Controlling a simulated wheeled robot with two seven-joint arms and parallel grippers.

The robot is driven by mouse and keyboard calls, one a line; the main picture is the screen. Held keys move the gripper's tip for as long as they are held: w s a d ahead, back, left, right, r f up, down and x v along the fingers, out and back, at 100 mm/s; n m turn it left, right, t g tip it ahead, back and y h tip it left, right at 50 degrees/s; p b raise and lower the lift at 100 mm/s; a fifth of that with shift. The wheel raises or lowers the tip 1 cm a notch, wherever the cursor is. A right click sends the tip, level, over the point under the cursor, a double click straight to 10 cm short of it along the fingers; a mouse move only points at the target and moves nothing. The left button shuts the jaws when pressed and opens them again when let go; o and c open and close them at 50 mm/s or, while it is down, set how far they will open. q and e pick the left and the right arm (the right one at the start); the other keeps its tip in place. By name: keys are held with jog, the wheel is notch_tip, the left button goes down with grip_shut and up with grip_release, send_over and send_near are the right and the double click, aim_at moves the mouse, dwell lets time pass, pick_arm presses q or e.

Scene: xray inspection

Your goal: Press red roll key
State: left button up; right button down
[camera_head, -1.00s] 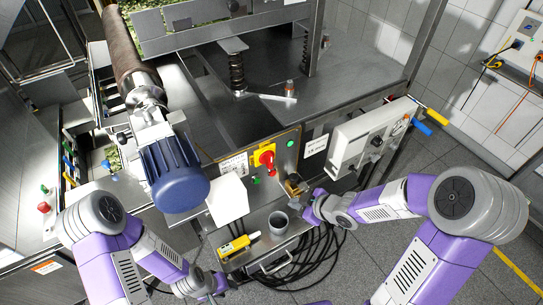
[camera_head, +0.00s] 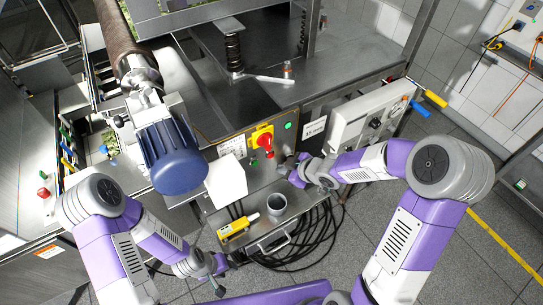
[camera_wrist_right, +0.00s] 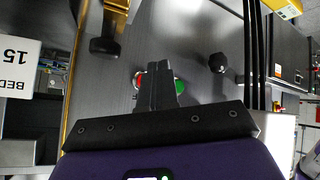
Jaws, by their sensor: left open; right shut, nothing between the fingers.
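In the right wrist view, a red key (camera_wrist_right: 138,77) shows as a sliver left of my shut fingers, on a grey metal panel (camera_wrist_right: 205,25). A green key (camera_wrist_right: 179,86) shows on their right. In the head view my right gripper (camera_head: 288,171) is at the machine's front, below a red rotary switch (camera_head: 264,141) on a yellow plate. My left gripper (camera_head: 218,284) is open and low, away from the panel.
A black knob (camera_wrist_right: 217,62) and a dark fitting (camera_wrist_right: 104,46) flank my right fingers. A white control box (camera_head: 355,118) stands right of the panel. A grey cup (camera_head: 276,204) and a yellow device (camera_head: 238,226) sit below, with black cables (camera_head: 320,225) hanging nearby.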

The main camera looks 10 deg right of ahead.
aim_at(271, 155)
jog(key=shift+w+a, duration=0.25)
jog(key=shift+w, duration=0.35)
jog(key=shift+w+a, duration=0.2)
jog(key=shift+w, duration=0.35)
jog(key=shift+w+p, duration=0.1)
jog(key=shift+p, duration=0.2)
dwell(1.0)
jog(key=shift+w+a, duration=0.15)
jog(key=shift+w, duration=0.15)
jog(key=shift+w+a+p, duration=0.1)
jog(key=shift+w+p, duration=0.2)
jog(key=shift+w, duration=0.1)
dwell(0.6)
jog(key=shift+s, duration=0.15)
jog(key=shift+s+d, duration=0.25)
jog(key=shift+s, duration=0.4)
